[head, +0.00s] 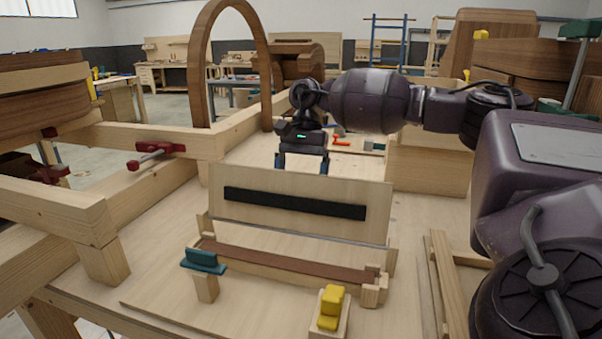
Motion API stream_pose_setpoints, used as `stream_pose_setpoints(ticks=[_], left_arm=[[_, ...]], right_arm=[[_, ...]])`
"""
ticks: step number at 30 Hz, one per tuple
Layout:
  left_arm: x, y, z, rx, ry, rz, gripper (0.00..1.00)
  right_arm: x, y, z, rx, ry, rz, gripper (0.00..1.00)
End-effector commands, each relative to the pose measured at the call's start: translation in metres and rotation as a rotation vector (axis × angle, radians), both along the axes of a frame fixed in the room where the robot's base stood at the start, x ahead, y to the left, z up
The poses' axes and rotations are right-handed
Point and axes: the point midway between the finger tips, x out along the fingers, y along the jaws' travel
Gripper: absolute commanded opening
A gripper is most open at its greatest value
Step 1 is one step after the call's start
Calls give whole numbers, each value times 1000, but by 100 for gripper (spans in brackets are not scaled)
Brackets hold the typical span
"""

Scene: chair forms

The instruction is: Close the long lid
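The long lid (300,226) is a pale plywood panel with a black strip along its face. It stands raised, nearly upright, at the back of a low long wooden box (285,262) with a reddish-brown strip along it. My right gripper (302,168) points down behind the lid's top edge. Its two fingers are spread apart with nothing seen between them. The fingertips are close to the lid edge, and I cannot tell whether they touch it. My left gripper is not in view.
A teal block on a wooden post (204,262) stands front left of the box, and a yellow block (331,305) front right. A tall wooden arch (197,70) and beams with a red clamp (155,153) are at left. A wooden block (428,163) stands behind right.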

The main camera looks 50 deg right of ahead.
Motion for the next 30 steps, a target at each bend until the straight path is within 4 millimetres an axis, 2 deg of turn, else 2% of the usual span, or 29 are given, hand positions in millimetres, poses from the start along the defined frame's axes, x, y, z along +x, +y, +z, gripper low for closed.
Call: stream_pose_setpoints(ticks=[6,18,20,30], left_arm=[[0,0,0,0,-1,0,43],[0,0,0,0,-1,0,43],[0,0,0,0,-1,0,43],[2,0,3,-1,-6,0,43]], right_arm=[[0,0,0,0,0,0,89],[0,0,0,0,0,0,28],[0,0,0,0,0,0,21],[-2,-5,4,-29,-16,1,21]])
